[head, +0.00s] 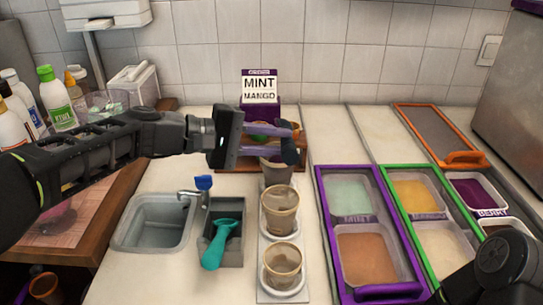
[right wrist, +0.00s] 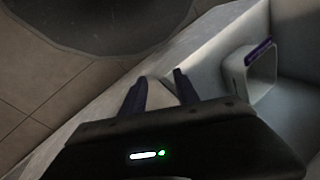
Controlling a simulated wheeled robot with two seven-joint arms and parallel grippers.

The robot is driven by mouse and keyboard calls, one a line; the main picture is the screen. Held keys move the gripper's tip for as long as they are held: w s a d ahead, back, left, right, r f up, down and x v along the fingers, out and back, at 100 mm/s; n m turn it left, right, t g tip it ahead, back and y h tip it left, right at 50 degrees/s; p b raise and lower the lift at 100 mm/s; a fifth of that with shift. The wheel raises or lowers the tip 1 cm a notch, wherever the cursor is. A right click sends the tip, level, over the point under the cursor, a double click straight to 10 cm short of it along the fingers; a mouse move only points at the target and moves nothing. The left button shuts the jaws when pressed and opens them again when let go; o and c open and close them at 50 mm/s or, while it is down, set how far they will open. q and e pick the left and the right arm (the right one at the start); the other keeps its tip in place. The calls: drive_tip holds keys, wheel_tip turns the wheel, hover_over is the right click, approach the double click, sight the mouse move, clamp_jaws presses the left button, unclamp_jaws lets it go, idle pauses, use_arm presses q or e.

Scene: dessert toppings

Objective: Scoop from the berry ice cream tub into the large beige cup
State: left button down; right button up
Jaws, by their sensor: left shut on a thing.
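The berry ice cream tub (head: 474,191) is at the right in the head view, with purple contents and a BERRY label. Beige cups stand in a row on a white holder: a near one (head: 283,264), a middle one (head: 280,209) and a far one (head: 277,171). I cannot tell for sure which is the large one. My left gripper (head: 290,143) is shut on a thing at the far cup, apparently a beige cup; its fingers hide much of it. My right gripper (right wrist: 160,90) has its fingers apart with nothing between. A teal scoop (head: 217,247) rests in a grey well.
A sink (head: 154,222) lies left of the well. Tubs in purple (head: 322,215) and green (head: 385,180) frames fill the right side. An orange-handled lid (head: 432,132) lies behind them. A MINT MANGO sign (head: 260,86) stands at the back. Bottles (head: 55,102) stand at the left.

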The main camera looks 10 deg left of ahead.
use_arm(q)
drive_tip(key=shift+f+h+b, duration=0.3)
drive_tip(key=shift+f+b, duration=0.3)
drive_tip(key=shift+b, duration=0.65)
use_arm(e)
drive_tip(key=f, duration=0.1)
drive_tip(key=s+f, duration=0.1)
drive_tip(key=f, duration=0.1)
drive_tip(key=shift+a+f, duration=0.2)
